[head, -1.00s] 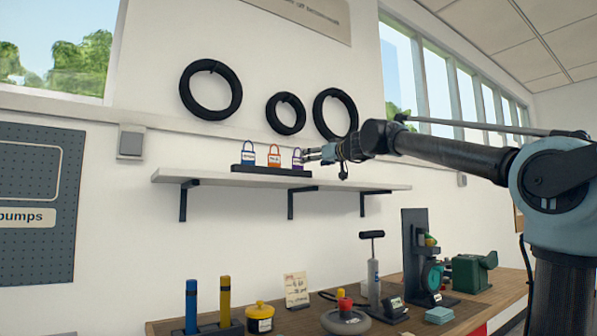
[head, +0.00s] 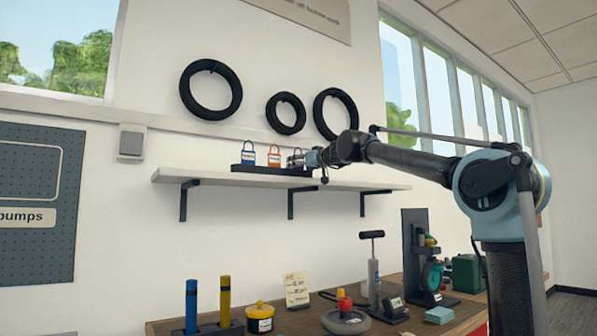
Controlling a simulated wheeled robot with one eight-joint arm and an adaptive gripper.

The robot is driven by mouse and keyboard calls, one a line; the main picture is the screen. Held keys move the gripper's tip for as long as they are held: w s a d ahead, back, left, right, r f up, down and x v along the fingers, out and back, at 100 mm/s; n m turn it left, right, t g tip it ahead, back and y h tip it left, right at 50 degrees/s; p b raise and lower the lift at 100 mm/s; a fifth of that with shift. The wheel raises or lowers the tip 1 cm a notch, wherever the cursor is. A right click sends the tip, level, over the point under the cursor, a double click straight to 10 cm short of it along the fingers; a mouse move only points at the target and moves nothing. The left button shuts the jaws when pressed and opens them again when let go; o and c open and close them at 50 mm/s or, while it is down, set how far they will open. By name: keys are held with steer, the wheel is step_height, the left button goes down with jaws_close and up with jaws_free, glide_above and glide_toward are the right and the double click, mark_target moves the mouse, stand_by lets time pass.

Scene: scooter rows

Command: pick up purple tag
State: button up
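The purple tag (head: 299,152) stands at the right end of a black holder (head: 262,172) on the wall shelf. An orange tag (head: 274,157) and a blue tag (head: 248,155) stand to its left in the same holder. My gripper (head: 294,161) is at the purple tag and covers most of its body; only its upper loop shows clearly. The fingers are too small and overlapped to tell whether they are open or closed on it.
The white shelf (head: 350,185) sits on black brackets. Black tyres (head: 211,90) hang above it on the wall. A wooden bench (head: 290,320) below holds a pump (head: 374,285), yellow pot (head: 260,317) and several tools. The shelf's right part is bare.

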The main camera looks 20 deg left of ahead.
steer(key=shift+x, duration=0.8)
steer(key=c, duration=1)
steer(key=shift+r, duration=0.1)
